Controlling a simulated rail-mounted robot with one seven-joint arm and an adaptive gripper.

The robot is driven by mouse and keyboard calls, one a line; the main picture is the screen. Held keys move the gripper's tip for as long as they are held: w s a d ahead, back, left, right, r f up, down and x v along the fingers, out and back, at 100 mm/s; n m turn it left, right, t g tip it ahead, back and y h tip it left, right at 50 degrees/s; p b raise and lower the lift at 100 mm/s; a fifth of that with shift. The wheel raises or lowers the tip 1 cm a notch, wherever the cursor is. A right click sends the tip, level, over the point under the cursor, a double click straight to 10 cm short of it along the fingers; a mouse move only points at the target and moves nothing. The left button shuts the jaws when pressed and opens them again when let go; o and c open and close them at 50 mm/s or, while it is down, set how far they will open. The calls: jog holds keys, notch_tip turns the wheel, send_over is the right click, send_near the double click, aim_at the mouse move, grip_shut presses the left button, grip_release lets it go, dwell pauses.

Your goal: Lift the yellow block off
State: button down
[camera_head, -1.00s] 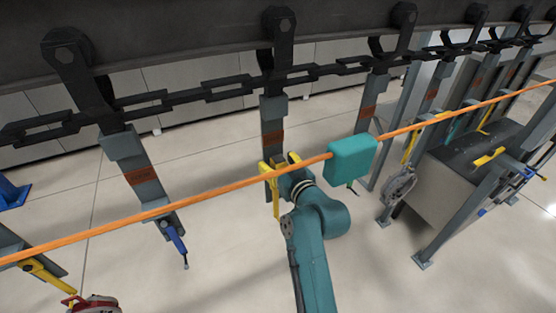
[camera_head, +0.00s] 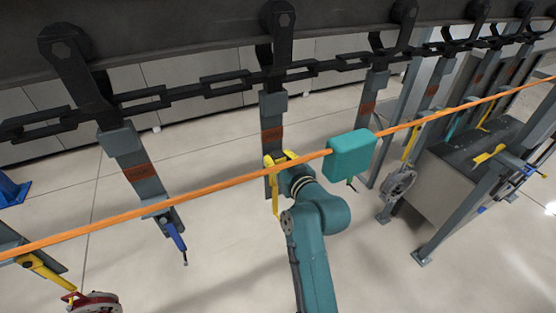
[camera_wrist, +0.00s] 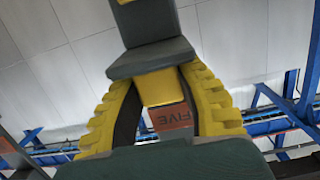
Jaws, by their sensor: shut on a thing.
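The yellow block (camera_wrist: 160,87) shows between the two ridged yellow fingers of my gripper (camera_wrist: 163,108) in the wrist view. The fingers are shut on it, though their contact surfaces are partly hidden. In the head view my gripper (camera_head: 281,160) is at the lower end of a grey hanger (camera_head: 272,107) with a brown label. A long yellow part (camera_head: 276,198) hangs down there, and the block is hard to tell apart from the yellow fingers. The brown label reading FIVE (camera_wrist: 172,117) shows behind the block in the wrist view. The block is still at the hanger.
An orange bar (camera_head: 220,183) crosses close in front of the hanger and carries a teal box (camera_head: 351,155) right of my gripper. A neighbouring hanger with a blue part (camera_head: 174,236) is at left. A chain (camera_head: 226,88) runs above. A grey bench (camera_head: 462,153) stands at right.

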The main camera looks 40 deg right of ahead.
aim_at(280, 157)
jog(key=shift+r, duration=0.4)
jog(key=shift+s+a+r+b, duration=0.1)
jog(key=shift+s+r+b, duration=0.15)
jog(key=shift+r+b, duration=0.3)
jog(key=shift+s+r+b, duration=0.2)
jog(key=shift+r+b, duration=0.15)
jog(key=shift+r, duration=0.3)
jog(key=f+b+v, duration=0.3)
jog(key=v, duration=1.2)
jog(key=s+f+b+v, duration=0.1)
jog(key=f+b+v, duration=0.2)
jog(key=v, duration=1.2)
jog(key=shift+a+f+b, duration=0.35)
jog(key=shift+f+b, duration=0.05)
jog(key=shift+b, duration=0.25)
jog(key=shift+w, duration=0.1)
